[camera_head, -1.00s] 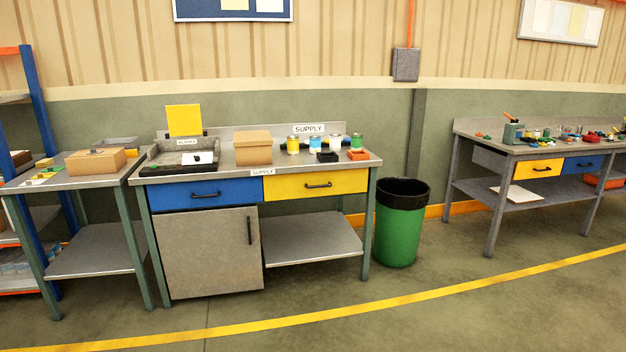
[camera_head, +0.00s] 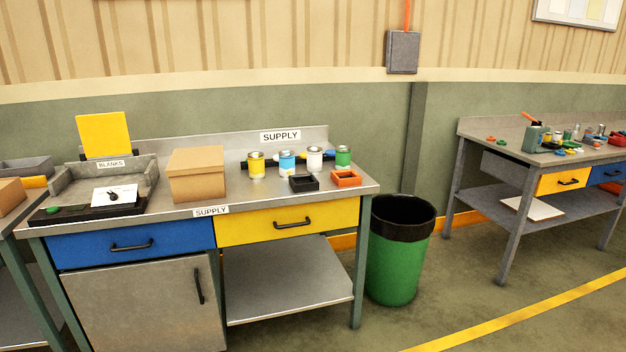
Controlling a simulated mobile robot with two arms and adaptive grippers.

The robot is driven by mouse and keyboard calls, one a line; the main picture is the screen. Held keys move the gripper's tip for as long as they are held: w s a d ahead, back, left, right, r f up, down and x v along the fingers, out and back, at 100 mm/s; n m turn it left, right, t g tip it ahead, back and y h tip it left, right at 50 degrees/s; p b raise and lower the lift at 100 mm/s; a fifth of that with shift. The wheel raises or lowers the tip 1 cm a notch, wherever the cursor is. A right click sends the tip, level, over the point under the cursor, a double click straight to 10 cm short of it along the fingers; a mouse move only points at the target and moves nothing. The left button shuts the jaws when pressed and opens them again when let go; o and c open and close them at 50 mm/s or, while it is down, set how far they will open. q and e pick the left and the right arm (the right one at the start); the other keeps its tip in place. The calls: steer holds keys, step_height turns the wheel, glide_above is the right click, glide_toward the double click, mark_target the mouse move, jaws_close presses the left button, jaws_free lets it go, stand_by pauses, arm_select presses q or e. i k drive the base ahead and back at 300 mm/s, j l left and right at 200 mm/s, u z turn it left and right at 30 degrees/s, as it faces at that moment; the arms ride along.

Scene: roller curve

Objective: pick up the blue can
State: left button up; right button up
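The blue can (camera_head: 287,163) stands upright on the supply bench (camera_head: 232,197), toward the back below the SUPPLY sign. It is in a row of cans, between a yellow can (camera_head: 256,165) on its left and a white can (camera_head: 314,159) on its right. A green can (camera_head: 343,158) stands at the right end of the row. Neither of my grippers is in view.
A cardboard box (camera_head: 197,175) stands left of the cans. A black tray (camera_head: 304,183) and an orange tray (camera_head: 346,178) sit in front of them. A green bin (camera_head: 394,265) stands right of the bench. Another bench (camera_head: 490,130) is farther right. Floor shows at lower right.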

mark_target(287, 159)
steer(key=i, duration=1)
steer(key=i+j+z, duration=0.15)
steer(key=i, duration=0.9)
